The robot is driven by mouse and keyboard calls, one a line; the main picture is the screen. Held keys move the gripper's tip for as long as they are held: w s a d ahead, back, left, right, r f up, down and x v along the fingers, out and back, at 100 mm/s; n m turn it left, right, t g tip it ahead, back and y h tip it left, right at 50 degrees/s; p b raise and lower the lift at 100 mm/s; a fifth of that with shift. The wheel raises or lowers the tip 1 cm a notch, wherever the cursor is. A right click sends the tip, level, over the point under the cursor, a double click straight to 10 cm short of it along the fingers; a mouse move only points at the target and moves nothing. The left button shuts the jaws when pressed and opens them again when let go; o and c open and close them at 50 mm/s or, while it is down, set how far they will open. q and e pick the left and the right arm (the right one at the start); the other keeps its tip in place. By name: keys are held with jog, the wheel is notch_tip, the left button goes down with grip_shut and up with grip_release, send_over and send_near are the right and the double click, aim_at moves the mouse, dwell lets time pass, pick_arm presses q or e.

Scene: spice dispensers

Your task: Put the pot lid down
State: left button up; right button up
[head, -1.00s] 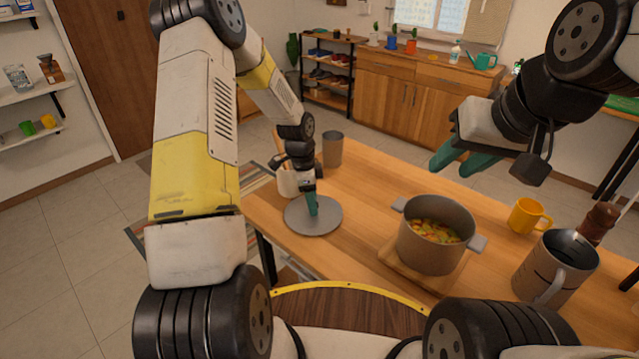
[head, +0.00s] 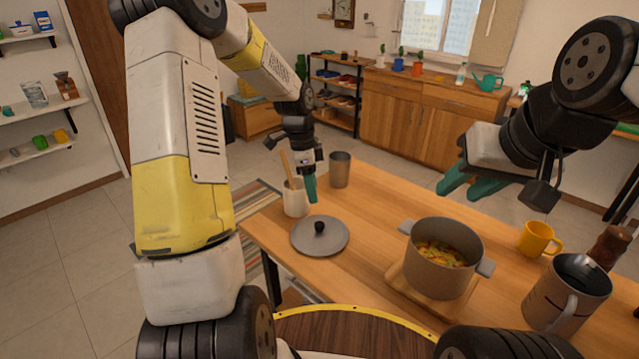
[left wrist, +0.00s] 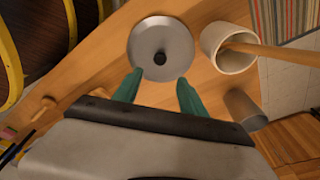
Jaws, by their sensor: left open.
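The grey pot lid (head: 320,236) lies flat on the wooden table, its black knob facing up. It also shows in the left wrist view (left wrist: 160,38), beyond my fingertips. My left gripper (head: 311,190) is above and behind the lid, clear of its knob. In the left wrist view its green fingers (left wrist: 157,88) are apart and empty. The grey pot (head: 440,258) stands open on a wooden board to the right, with colourful chopped food inside. My right gripper (head: 463,182) hangs above the table's far right part, with its green fingers apart and nothing between them.
A white crock (head: 295,200) with a wooden utensil stands close behind the lid, beside a grey cup (head: 340,170). A yellow mug (head: 538,239), a large grey jug (head: 565,294) and a brown mill (head: 610,245) stand right of the pot. The table between lid and pot is clear.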

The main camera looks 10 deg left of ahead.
pick_arm(q)
jog(key=s+r+n+t, duration=0.3)
jog(key=s+r+n, duration=0.4)
jog(key=s+r, duration=0.3)
jog(key=s+r+n+t, duration=0.2)
jog(key=s+r+n, duration=0.6)
jog(key=s, duration=0.7)
notch_tip(320, 180, up, 3)
jog(key=shift+f+t, duration=0.2)
jog(key=shift+t, duration=0.2)
